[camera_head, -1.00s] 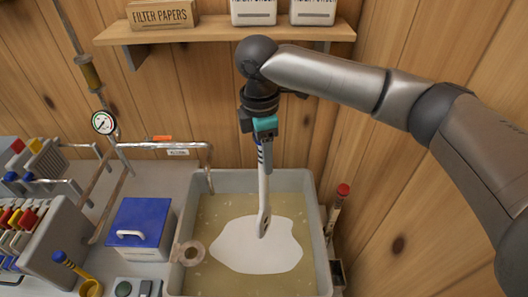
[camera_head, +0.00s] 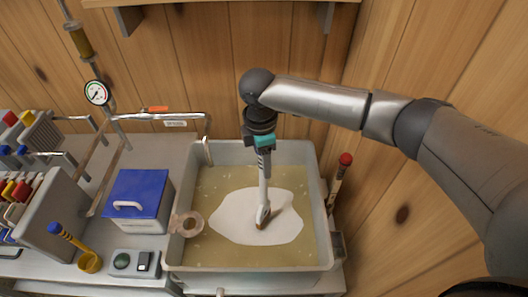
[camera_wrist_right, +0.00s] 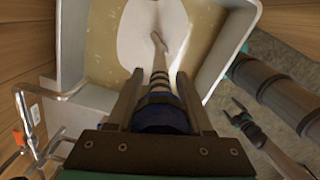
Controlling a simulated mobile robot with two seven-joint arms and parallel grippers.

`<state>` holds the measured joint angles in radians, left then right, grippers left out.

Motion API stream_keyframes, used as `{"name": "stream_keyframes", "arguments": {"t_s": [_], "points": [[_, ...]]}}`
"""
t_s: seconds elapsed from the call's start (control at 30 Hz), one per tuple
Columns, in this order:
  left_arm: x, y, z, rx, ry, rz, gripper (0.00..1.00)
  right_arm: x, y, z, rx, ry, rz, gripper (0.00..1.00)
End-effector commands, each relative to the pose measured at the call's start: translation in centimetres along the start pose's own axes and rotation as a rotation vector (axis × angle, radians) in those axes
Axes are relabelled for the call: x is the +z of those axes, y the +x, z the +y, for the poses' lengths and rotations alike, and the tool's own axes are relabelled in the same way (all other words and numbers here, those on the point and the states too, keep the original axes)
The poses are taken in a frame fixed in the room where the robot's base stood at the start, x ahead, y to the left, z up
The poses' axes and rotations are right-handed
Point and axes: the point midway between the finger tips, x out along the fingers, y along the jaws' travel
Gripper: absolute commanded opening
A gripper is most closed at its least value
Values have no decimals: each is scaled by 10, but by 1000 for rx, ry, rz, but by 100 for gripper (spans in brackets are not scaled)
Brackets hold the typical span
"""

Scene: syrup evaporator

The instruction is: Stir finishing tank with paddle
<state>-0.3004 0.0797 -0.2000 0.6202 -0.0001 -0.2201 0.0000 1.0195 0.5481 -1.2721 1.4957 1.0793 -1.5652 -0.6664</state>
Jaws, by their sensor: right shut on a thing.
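The finishing tank (camera_head: 319,235) is a grey open box of amber liquid (camera_head: 212,250) with a white foam patch (camera_head: 285,225) in the middle. My right gripper (camera_head: 263,150) is above the tank, shut on the upper end of the paddle (camera_head: 264,185). The paddle is pale with dark blue bands and points down nearly upright. Its lower end is at the foam; I cannot tell how deep it reaches. In the right wrist view the paddle (camera_wrist_right: 160,65) runs from between the fingers (camera_wrist_right: 158,100) toward the foam.
A red-capped tube (camera_head: 338,180) is at the tank's right, near the wooden wall. A shelf is above.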

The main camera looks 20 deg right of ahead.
Motion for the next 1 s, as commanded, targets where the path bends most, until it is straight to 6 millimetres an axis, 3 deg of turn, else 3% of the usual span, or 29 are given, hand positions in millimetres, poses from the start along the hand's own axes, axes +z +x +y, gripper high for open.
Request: {"name": "stream_keyframes", "arguments": {"t_s": [0.3, 0.6, 1.0], "points": [[2, 22, 0, -1, -1, 0, 94, -2, 48, 0, 1, 1, 0, 0], [3, 39, 0, -1, -1, 1, 94, -4, 83, 1, 1, 2, 0, 0], [4, 43, 0, -1, 0, 1, 94, -5, 93, 1, 2, 1, 1, 0]]}}
